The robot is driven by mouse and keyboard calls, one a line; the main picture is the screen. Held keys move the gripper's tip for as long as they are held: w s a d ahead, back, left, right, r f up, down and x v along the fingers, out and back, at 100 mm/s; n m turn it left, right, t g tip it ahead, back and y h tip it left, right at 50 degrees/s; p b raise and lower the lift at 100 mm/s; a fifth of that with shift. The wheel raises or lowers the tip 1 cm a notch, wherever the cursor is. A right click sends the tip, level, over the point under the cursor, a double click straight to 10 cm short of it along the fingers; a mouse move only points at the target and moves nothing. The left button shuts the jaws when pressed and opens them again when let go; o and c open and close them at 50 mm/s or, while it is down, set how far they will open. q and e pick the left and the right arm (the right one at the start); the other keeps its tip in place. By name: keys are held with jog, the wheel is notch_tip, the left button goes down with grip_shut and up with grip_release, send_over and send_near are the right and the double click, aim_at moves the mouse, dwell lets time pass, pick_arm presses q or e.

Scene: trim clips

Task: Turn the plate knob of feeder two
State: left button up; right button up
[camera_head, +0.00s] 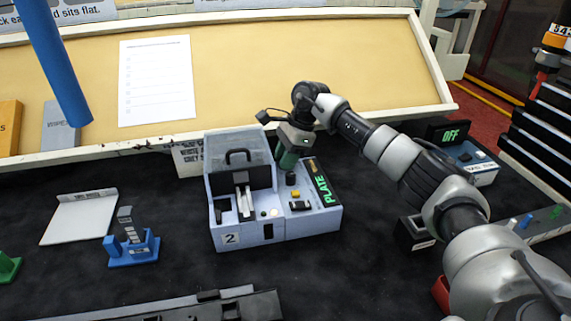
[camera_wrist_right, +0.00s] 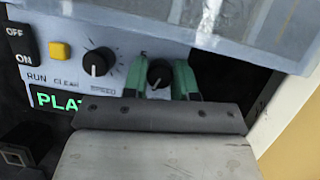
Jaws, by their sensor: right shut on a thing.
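Feeder two (camera_head: 262,236) is a light grey-blue box with a "2" label, standing on the dark table in the head view. A green PLATE display (camera_head: 322,183) lights its right part. My right gripper (camera_head: 288,160) reaches down over the back of that part. In the wrist view its green fingers (camera_wrist_right: 160,78) are on either side of a black knob (camera_wrist_right: 159,71) with a white pointer line, shut on it. This knob's label is hidden. A second black knob (camera_wrist_right: 98,62), marked SPEED, sits to its left, clear of the fingers. My left gripper is out of view.
A yellow button (camera_wrist_right: 60,50) and a black OFF/ON switch (camera_wrist_right: 20,42) lie left of the knobs. In the head view, a blue fixture (camera_head: 134,250) and a white board (camera_head: 80,218) lie left of the feeder. A device with an OFF display (camera_head: 450,135) stands to the right.

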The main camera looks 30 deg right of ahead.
jog(key=shift+r+n+g+b, duration=0.1)
jog(key=shift+n+g+b, duration=0.55)
jog(key=shift+n, duration=1.05)
jog(key=shift+w, duration=0.1)
jog(key=o, duration=0.6)
jog(key=shift+o, duration=0.2)
jog(key=shift+d, duration=0.1)
jog(key=v, duration=1)
jog(key=shift+r+b, duration=0.4)
